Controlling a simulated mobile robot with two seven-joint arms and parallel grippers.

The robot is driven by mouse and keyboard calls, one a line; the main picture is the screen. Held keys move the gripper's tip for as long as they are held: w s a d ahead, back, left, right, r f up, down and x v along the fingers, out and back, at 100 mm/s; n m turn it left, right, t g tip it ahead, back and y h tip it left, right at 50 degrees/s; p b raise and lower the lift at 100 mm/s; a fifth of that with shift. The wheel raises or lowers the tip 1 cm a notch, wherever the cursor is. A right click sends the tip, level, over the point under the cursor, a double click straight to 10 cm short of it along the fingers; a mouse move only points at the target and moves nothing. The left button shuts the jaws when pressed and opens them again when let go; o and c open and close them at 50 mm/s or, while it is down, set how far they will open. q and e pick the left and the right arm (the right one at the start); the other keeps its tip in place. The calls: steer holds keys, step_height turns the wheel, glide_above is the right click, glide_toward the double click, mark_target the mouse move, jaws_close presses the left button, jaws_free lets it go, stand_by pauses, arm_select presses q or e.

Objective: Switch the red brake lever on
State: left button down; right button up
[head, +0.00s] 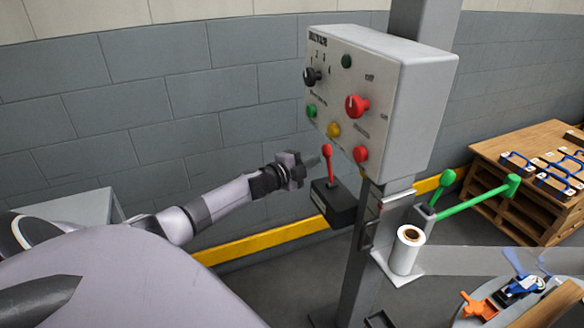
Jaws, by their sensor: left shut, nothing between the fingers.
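The red brake lever (328,163) has a round red knob on a thin stem. It rises near upright from a black box (336,206) fixed to the column below the control panel. My left gripper (314,161) comes in from the left with its fingers shut and empty. The fingertips point at the lever just below its knob, close beside it. I cannot tell whether they touch it. My right gripper is out of view.
A grey control panel (425,95) with red, green, yellow and black knobs hangs just above the lever. A white film roll (405,251) and green levers (478,200) are to the right. A wooden pallet stack (500,187) stands further right. A block wall is behind.

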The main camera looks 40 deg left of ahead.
arm_select(q)
steer(key=s, duration=0.7)
steer(key=shift+a+r, duration=0.35)
steer(key=shift+r, duration=0.1)
steer(key=s+d+f+n+g, duration=0.2)
steer(key=s+d+f+n, duration=0.3)
steer(key=s+d+f, duration=0.6)
steer(key=s+d+f+n+g, duration=0.2)
steer(key=s+d+f+n, duration=0.1)
steer(key=s+d, duration=0.4)
steer(key=s+d+f+n+g+p, duration=0.1)
steer(key=s+d+f+n+g, duration=0.1)
steer(key=s+d+n, duration=0.3)
steer(key=s+d+f, duration=0.1)
steer(key=s+d, duration=0.1)
steer(key=d, duration=0.2)
steer(key=shift+s+d+h, duration=0.2)
steer(key=shift+d+h, duration=0.15)
steer(key=shift+h, duration=0.05)
